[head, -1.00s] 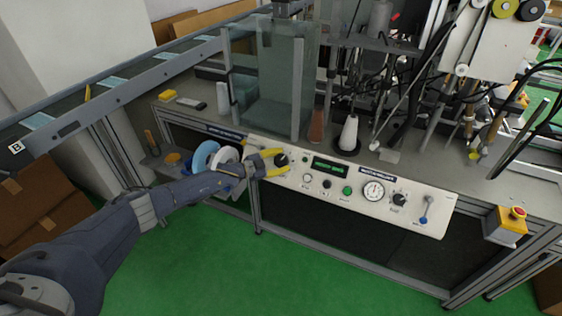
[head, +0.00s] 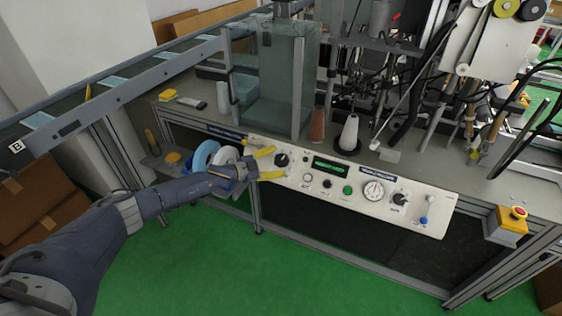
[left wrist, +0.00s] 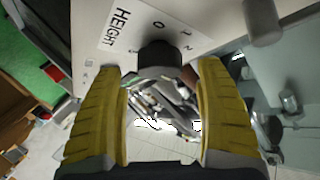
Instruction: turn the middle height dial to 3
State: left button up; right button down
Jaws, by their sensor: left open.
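The black height dial (head: 282,159) sits at the left end of the white control panel (head: 330,196). In the left wrist view the dial (left wrist: 160,54) stands out from the panel, beside the printed word HEIGHT and a few scale marks. I cannot read which number it points to. My left gripper (head: 268,164) has yellow fingers spread apart, just to the left of the dial in the head view. In the left wrist view the open fingers (left wrist: 156,68) lie on either side of the dial's end, with gaps showing. My right gripper is not in view.
A gauge (head: 373,190), a green button (head: 348,190), another black knob (head: 400,198) and a blue lever (head: 425,215) sit farther right on the panel. A clear glass box (head: 270,85) stands above on the bench. The green floor in front is clear.

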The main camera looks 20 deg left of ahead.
pick_arm(q)
jog(key=v, duration=0.8)
jog(key=shift+s+a, duration=0.25)
jog(key=shift+s, duration=0.1)
jog(key=s+a+f+n+y, duration=0.1)
jog(key=s+f+n+y, duration=0.1)
jog(key=f, duration=0.8)
jog(key=s+a+f+n+y, duration=0.1)
jog(key=s+f+n+y, duration=0.2)
jog(key=f, duration=0.7)
jog(key=s+f+n+g+y, duration=0.2)
jog(key=s+f+n+y, duration=0.1)
jog(key=s+f, duration=1.2)
jog(key=s+d+f+n+g+y, duration=0.1)
jog(key=s+f+g, duration=0.1)
jog(key=s+f, duration=0.7)
jog(key=s+f+n+g+y, duration=0.1)
jog(key=s+f+g, duration=0.1)
jog(key=s+f, duration=0.75)
jog(key=s+d+f+g, duration=0.1)
jog(key=s+d+g, duration=0.1)
jog(key=s, duration=1.1)
jog(key=s+d+f+n+g, duration=0.1)
jog(key=s+d+f+g, duration=0.1)
jog(key=s, duration=1.2)
jog(key=shift+d+f, duration=0.2)
jog(key=shift+d, duration=0.5)
jog(key=shift+s, duration=0.1)
